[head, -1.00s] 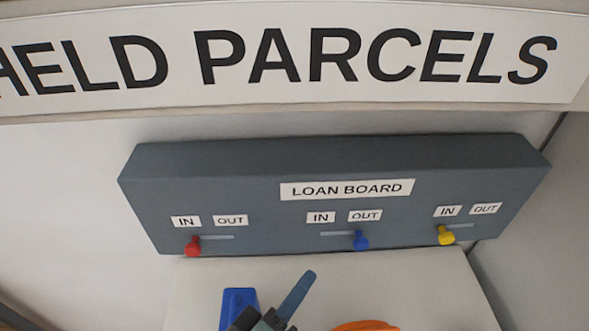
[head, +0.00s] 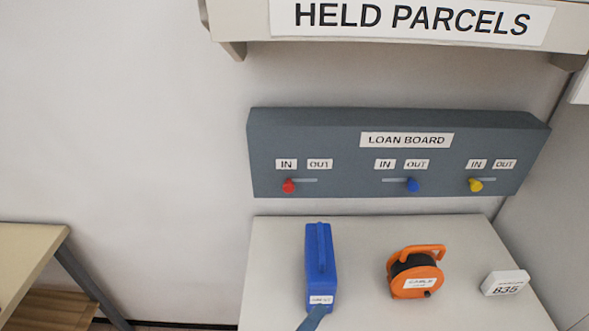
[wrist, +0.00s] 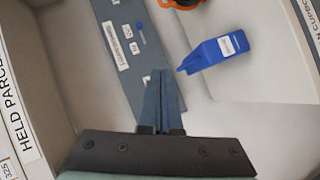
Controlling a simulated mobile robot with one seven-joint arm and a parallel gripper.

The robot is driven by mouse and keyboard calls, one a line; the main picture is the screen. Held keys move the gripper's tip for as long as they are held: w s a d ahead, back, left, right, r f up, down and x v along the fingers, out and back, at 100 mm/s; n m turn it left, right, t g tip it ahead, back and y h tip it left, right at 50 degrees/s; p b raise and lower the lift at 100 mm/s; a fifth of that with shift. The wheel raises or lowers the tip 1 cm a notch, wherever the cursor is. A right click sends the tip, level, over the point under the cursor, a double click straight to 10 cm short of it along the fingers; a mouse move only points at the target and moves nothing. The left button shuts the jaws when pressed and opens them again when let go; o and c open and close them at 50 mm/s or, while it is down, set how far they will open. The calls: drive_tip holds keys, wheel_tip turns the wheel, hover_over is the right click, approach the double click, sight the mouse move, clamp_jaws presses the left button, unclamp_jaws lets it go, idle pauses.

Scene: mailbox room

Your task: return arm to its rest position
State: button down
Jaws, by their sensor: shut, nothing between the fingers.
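My gripper (wrist: 162,100) shows in the wrist view with its two blue-grey fingers together and nothing between them. In the head view only the fingertips (head: 313,319) show at the bottom edge, in front of the blue case (head: 319,265). In the wrist view the fingers overlap part of the loan board (wrist: 123,47), and the blue case (wrist: 214,53) lies to their right. I cannot tell how far they are from either. The rest of my arm is out of the head view.
The loan board (head: 345,126) has its red knob (head: 289,186) under IN, blue knob (head: 412,185) under OUT and yellow knob (head: 475,185) under IN. An orange cable reel (head: 415,272) and white 835 box (head: 504,283) stand on the counter (head: 365,235). A wooden table (head: 27,250) is at left.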

drive_tip(key=w+a+r+m+t+y+b, duration=0.1)
drive_tip(key=w+a+r+m+t+y, duration=0.2)
drive_tip(key=r, duration=0.7)
drive_tip(key=w+r+m+t+y+b, duration=0.15)
drive_tip(key=w+r+t, duration=0.35)
drive_tip(key=r, duration=0.5)
drive_tip(key=s+r+m+t+y, duration=0.1)
drive_tip(key=s+r+t, duration=0.2)
drive_tip(key=r, duration=0.8)
drive_tip(key=s+r+m+t+y, duration=0.2)
drive_tip(key=s+r+t, duration=0.2)
drive_tip(key=r, duration=0.7)
drive_tip(key=shift+s+d+r, duration=0.15)
drive_tip(key=shift+s+r, duration=0.2)
drive_tip(key=shift+s, duration=0.3)
